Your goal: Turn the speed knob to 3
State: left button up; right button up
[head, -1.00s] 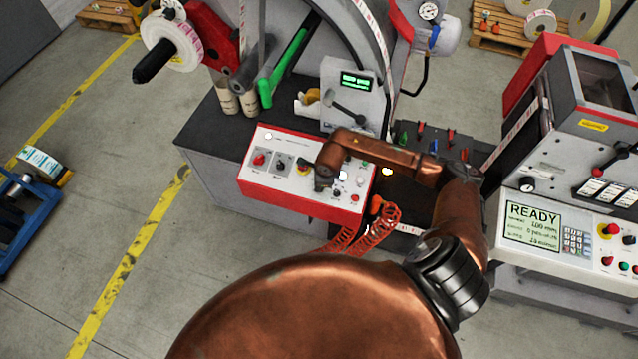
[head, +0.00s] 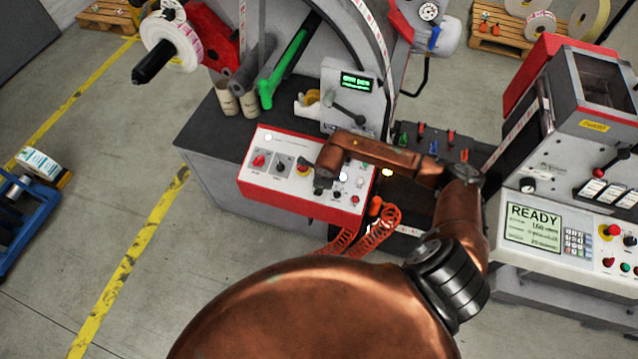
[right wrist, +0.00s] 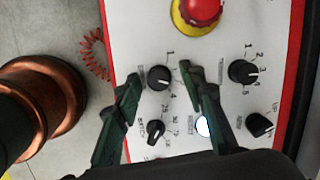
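The red-rimmed white control panel (head: 262,180) stands at the front of the rewinder. In the right wrist view a black round knob (right wrist: 159,77) with numbers beside it, 1 and 4 legible, lies between the fingertips of my right gripper (right wrist: 158,80). The fingers are open, one on each side, with panel visible between each finger and the knob. The knob's pale mark points roughly right. Its name label is not readable, so I cannot tell whether it is the speed knob. A similar numbered knob (right wrist: 243,71) is to the right. My left gripper is not in view.
A red emergency button (right wrist: 202,10) on a yellow base is above the knobs. A black selector (right wrist: 155,132) and another black knob (right wrist: 260,124) are below. A white round button (right wrist: 204,127) is near the right finger. Coiled red hose (head: 380,232) hangs by the panel.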

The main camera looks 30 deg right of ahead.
jog(key=v, duration=1.2)
dwell(0.5)
